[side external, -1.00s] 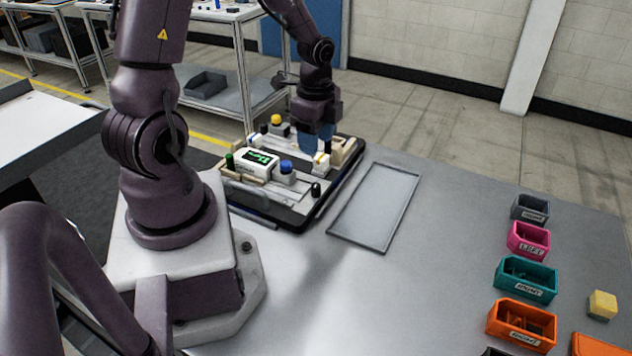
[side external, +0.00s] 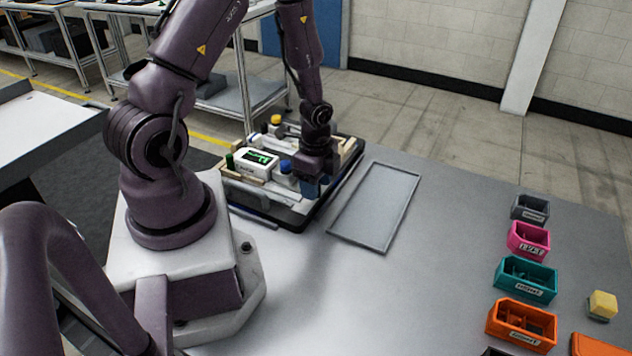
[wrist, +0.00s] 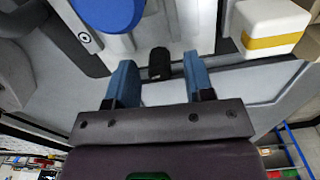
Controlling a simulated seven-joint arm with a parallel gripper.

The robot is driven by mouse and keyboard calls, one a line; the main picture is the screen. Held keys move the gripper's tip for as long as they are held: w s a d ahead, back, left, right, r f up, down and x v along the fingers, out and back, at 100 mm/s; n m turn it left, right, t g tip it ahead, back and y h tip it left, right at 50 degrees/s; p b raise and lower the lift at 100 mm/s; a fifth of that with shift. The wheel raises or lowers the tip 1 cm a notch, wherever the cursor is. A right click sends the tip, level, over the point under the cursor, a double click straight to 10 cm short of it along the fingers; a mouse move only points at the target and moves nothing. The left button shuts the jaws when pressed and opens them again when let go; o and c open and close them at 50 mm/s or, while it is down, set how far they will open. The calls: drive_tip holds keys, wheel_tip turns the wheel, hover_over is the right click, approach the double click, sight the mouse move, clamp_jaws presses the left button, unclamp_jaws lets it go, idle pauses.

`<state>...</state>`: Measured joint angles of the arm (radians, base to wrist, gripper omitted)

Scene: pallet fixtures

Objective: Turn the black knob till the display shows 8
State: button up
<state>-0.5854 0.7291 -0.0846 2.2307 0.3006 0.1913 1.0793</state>
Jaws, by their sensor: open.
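The black knob (wrist: 159,63) shows in the wrist view, ahead of and between the two blue fingers of my gripper (wrist: 158,80). The fingers are apart, with a gap on both sides of the knob, and nothing is held. In the side external view my gripper (side external: 318,188) is low over the front right part of the pallet and hides the knob. The white display unit (side external: 257,164) shows green on a dark screen; the digit is too small to read. It stands on the black-edged pallet (side external: 272,221).
A blue round button (wrist: 106,12) and a white block with a yellow band (wrist: 268,30) flank the knob. A yellow button (side external: 276,119) is at the pallet's back. An empty grey tray outline (side external: 375,207) lies to the right. Coloured bins (side external: 525,280) stand far right.

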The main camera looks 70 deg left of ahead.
clamp_jaws()
drive_tip(key=shift+n, duration=0.4)
drive_tip(key=n, duration=0.3)
drive_tip(key=shift+n, duration=0.4)
drive_tip(key=n, duration=0.4)
drive_tip(key=shift+n, duration=0.3)
drive_tip(key=n, duration=0.4)
drive_tip(key=shift+n, duration=2.2)
